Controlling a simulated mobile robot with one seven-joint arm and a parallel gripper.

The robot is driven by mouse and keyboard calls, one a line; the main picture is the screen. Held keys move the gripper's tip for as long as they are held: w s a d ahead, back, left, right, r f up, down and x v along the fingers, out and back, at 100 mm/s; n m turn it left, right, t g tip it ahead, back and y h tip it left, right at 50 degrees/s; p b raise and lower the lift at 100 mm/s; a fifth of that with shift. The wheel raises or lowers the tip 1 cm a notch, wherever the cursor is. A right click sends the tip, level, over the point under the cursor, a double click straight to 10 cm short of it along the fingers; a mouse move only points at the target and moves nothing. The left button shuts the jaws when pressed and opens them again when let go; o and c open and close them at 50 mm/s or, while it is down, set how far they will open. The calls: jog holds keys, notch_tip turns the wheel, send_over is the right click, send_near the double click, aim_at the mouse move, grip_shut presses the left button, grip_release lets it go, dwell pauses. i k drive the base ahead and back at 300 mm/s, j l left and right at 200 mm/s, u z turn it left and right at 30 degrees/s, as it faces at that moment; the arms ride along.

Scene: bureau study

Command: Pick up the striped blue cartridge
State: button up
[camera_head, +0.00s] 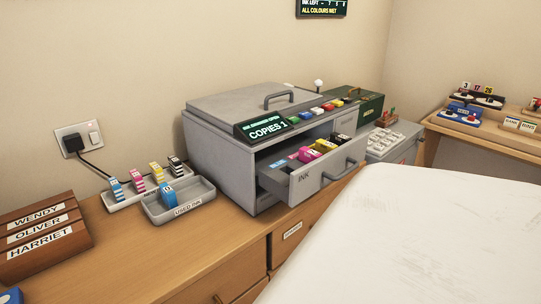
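A blue cartridge with pale stripes (117,189) stands at the left end of a light grey rack (124,203) on the wooden desk. A pink, a yellow and a black striped cartridge stand to its right in the same rack. Another blue cartridge (168,194) stands in the grey tray labelled USED INK (190,207), just in front of the rack; I cannot tell for sure whether it is striped. My gripper is not in view.
A grey copier (222,155) reading COPIES 1 has its INK drawer (325,178) pulled open, with coloured cartridges inside. Wooden name trays (42,235) stand at the left. A wall plug with a cable (74,144) is behind. Bare desk (150,250) lies in front of the rack.

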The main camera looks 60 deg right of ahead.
aim_at(117, 194)
jog(key=j+z, duration=0.25)
jog(key=z, duration=0.15)
jog(key=i+j+z, duration=0.1)
jog(key=j+z, duration=0.15)
jog(key=z, duration=0.2)
